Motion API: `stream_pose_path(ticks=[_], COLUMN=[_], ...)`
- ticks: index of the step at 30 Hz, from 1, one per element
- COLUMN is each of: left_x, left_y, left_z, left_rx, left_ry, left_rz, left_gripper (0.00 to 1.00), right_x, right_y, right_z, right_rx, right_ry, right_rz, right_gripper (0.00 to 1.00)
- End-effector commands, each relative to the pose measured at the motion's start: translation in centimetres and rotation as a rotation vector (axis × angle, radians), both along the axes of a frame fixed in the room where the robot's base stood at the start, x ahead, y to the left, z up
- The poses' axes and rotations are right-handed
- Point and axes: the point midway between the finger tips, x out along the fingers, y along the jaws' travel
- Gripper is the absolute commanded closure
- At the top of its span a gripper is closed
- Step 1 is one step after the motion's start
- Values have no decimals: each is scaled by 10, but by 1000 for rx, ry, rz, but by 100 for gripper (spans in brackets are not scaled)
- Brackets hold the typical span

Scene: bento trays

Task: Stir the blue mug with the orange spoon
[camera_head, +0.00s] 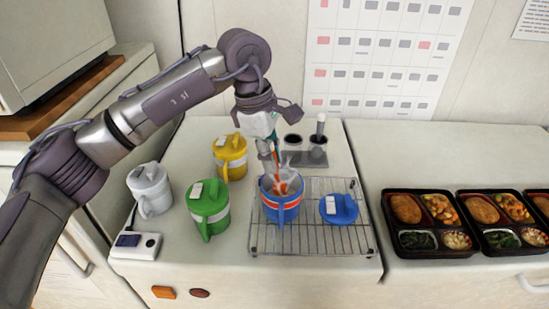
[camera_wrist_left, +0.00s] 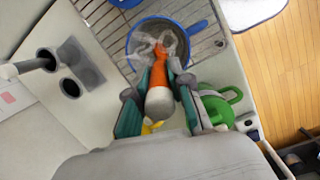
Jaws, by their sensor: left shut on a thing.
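The blue mug (camera_head: 280,209) with a red and white band stands open on the wire rack, its handle toward the front. In the left wrist view its blue rim (camera_wrist_left: 205,68) shows at the top. My left gripper (camera_head: 273,162) is above the mug, shut on the orange spoon (camera_head: 277,169). In the left wrist view the gripper (camera_wrist_left: 158,95) holds the orange spoon (camera_wrist_left: 160,75), whose lower end is inside the mug, where whitish wisps show. A blue lid (camera_head: 339,208) lies on the rack to the right of the mug. My right gripper is out of view.
A green mug (camera_head: 208,212), white mug (camera_head: 152,191) and yellow mug (camera_head: 230,157), all lidded, stand left of the wire rack (camera_head: 310,247). A grey holder (camera_head: 304,158) stands behind. Bento trays (camera_head: 429,253) lie at the right. A small device (camera_head: 136,246) sits front left.

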Motion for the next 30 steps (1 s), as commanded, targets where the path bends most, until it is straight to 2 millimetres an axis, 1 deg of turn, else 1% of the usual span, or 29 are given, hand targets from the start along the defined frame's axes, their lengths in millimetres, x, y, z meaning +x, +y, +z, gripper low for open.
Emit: stream_pose_path(ticks=[8,11,30], left_x=[0,0,0], left_y=[0,0,10], left_z=[1,4,54], left_rx=[0,0,0], left_ry=[0,-1,-1], left_rz=[-1,-1,-2], left_gripper=[100,100,100], right_x=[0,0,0], right_y=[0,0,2], right_z=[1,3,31], right_rx=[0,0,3], right_ry=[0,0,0], right_rz=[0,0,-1], right_gripper=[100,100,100])
